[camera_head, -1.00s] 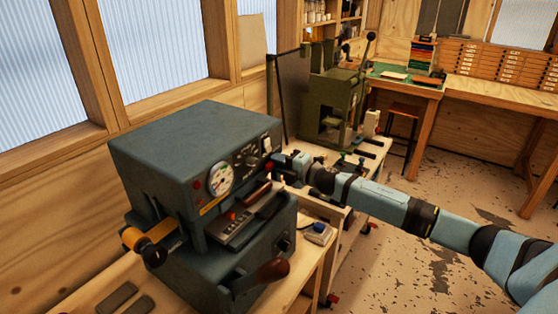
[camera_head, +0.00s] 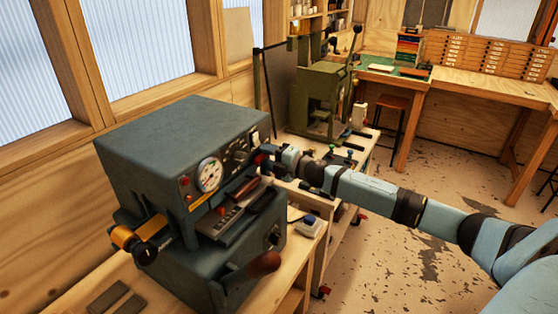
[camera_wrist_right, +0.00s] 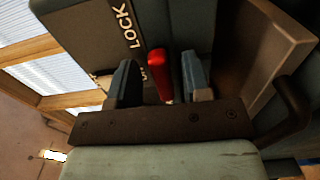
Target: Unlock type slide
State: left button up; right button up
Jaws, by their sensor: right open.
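The blue-grey foil machine (camera_head: 175,135) stands on the bench at the left. Its type slide (camera_head: 225,222) shows at the front below the dial gauge. A small red lever (camera_head: 259,159) is on the machine's right side. In the right wrist view the red lever (camera_wrist_right: 160,75) stands between the two fingers of my right gripper (camera_wrist_right: 160,82), beside a panel marked LOCK (camera_wrist_right: 125,25). The gripper is open, with a gap visible between the lever and the right finger. In the head view my right gripper (camera_head: 272,160) is at the machine's side. My left gripper is out of view.
A yellow-orange roll (camera_head: 125,238) sticks out at the machine's left front. A brown-knobbed handle (camera_head: 262,264) juts from its lower front. A green press (camera_head: 318,100) stands behind.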

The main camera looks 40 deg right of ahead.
jog(key=b+v, duration=0.3)
jog(key=v, duration=1)
jog(key=shift+s+b, duration=0.2)
jog(key=shift+b, duration=0.1)
jog(key=shift+d, duration=0.1)
jog(key=shift+f, duration=0.1)
jog(key=s+a+f+m+h+p, duration=0.1)
jog(key=s+a+f+m, duration=0.2)
jog(key=f, duration=0.3)
jog(key=s+a+f+m+g+h, duration=0.1)
jog(key=s+a+f+m, duration=0.2)
jog(key=f, duration=0.2)
jog(key=s+a+f+m+h+p, duration=0.1)
jog(key=s+a+f+m, duration=0.25)
jog(key=f, duration=0.25)
jog(key=s+a+f+m+g, duration=0.2)
jog(key=s+a+f+m, duration=0.3)
jog(key=s+a, duration=0.3)
jog(key=s+a+f+m+g+p, duration=0.1)
jog(key=s+a+f+m, duration=0.4)
jog(key=a, duration=0.5)
jog(key=s+g, duration=0.1)
jog(key=s, duration=0.1)
jog(key=shift+s+a+f+g+h, duration=0.3)
jog(key=shift+s+a+f, duration=0.05)
jog(key=shift+s+f, duration=0.05)
